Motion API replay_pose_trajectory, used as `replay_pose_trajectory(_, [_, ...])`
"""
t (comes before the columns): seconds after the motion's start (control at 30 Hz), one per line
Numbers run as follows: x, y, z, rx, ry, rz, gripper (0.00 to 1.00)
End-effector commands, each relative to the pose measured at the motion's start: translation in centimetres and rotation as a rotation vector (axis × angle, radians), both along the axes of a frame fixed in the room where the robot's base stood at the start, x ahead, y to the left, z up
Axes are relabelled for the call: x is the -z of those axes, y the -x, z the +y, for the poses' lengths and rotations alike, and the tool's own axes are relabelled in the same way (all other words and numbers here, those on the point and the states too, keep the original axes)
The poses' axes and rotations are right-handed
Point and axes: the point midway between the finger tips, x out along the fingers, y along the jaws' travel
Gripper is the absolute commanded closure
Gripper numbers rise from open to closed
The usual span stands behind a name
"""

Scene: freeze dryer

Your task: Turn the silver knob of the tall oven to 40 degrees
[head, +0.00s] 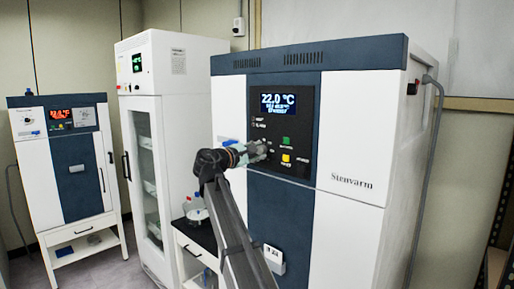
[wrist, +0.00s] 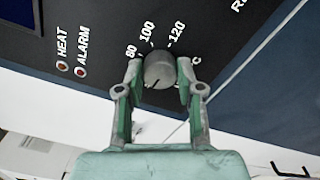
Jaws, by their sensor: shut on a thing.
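The tall oven (head: 352,140) is a large white and dark blue cabinet marked Stenvarm, with a display (head: 278,103) reading 22.0 °C on its black panel. Its silver knob (wrist: 159,70) is round and sits on that panel; in the wrist view a dark pointer mark lies near its lower edge. Dial numbers 80, 100 and 120 show around its upper side; the rest of the scale is hidden. My gripper (wrist: 160,72) is shut on the knob, one finger at each side. In the head view my gripper (head: 257,152) reaches the panel and mostly covers the knob.
HEAT and ALARM lights (wrist: 72,69) are left of the knob in the wrist view. Green (head: 286,140) and yellow (head: 286,158) buttons are close by on the panel. A white glass-door cabinet (head: 178,60) and a smaller oven (head: 37,165) stand left.

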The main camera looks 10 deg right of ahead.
Motion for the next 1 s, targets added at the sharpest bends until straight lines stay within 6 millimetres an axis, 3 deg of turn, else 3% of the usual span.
replay_pose_trajectory(0.8, [-0.09, -0.06, -0.02, 0.000, 0.081, 0.103, 0.98])
replay_pose_trajectory(0.83, [-0.09, -0.06, -0.02, 0.000, 0.081, 0.103, 0.53])
replay_pose_trajectory(0.87, [-0.09, -0.06, -0.02, 0.000, 0.081, 0.103, 0.42])
replay_pose_trajectory(0.9, [-0.08, -0.05, -0.01, 0.000, 0.080, 0.102, 0.38])
replay_pose_trajectory(1.0, [-0.06, -0.04, 0.00, 0.000, 0.079, 0.103, 0.38])
